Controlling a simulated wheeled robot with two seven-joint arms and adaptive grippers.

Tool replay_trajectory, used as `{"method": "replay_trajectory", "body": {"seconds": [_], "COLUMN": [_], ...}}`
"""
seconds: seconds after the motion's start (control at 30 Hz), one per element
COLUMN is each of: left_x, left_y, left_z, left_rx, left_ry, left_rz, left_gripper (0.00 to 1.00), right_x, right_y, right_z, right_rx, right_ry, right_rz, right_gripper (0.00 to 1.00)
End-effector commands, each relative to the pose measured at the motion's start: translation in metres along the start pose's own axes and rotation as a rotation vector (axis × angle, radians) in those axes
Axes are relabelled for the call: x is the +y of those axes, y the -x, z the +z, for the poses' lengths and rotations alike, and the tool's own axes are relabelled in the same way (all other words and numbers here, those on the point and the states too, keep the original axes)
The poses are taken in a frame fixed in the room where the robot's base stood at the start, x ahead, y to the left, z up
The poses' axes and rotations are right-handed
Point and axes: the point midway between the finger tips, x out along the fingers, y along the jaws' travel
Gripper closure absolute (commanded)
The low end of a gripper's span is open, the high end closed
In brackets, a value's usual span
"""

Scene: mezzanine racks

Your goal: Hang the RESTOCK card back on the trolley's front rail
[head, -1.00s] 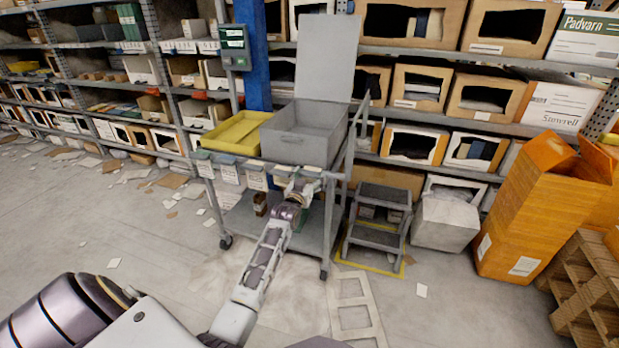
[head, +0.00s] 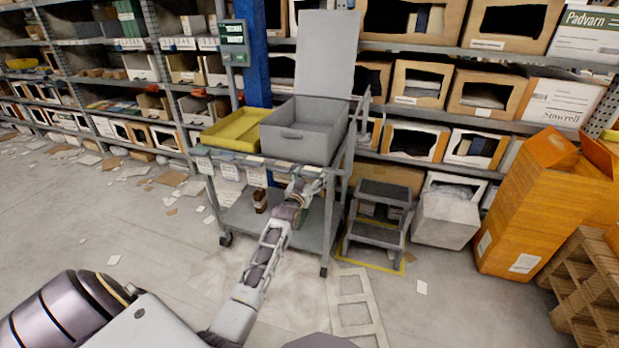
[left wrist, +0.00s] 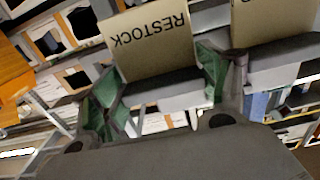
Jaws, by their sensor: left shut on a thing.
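The RESTOCK card (left wrist: 150,45) is a beige card with dark lettering, upside down in the left wrist view. My left gripper (left wrist: 160,92) is shut on it, with a green-padded finger at each side of its lower part. In the head view, my left gripper (head: 306,184) is at the right part of the grey trolley's front rail (head: 275,163). Whether the card touches the rail cannot be told. Other cards (head: 230,171) hang along the rail to the left. Another beige card (left wrist: 265,20) is beside the RESTOCK card in the wrist view. My right gripper is out of view.
A yellow tray (head: 233,139) and an open grey bin (head: 296,144) stand on the trolley top. A grey step stool (head: 378,215) is right of the trolley. Loaded shelves are behind. Orange boxes (head: 530,210) stand at the right. The floor in front is mostly clear.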

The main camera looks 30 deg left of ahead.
Motion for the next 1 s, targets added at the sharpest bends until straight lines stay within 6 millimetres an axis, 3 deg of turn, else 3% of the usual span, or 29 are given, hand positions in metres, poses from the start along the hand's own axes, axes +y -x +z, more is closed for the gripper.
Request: {"method": "replay_trajectory", "body": {"seconds": [0.37,0.4,0.57,1.0], "left_x": [0.0000,0.0000,-0.0001,0.0000], "left_y": [0.0000,0.0000,0.0000,0.0007], "left_z": [0.0010,0.0010,0.0010,0.0013], "left_rx": [0.000,0.000,0.000,0.000], "left_ry": [0.000,0.000,0.000,0.000], "left_rz": [0.000,0.000,0.000,0.000], "left_gripper": [0.45,0.20,0.00,0.00], "right_x": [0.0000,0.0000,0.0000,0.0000], "right_y": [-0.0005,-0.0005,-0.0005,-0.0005], "right_z": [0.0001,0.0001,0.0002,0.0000], "right_rx": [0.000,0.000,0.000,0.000], "right_ry": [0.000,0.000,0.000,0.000], "right_rz": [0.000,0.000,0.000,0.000], "right_gripper": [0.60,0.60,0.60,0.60]}}
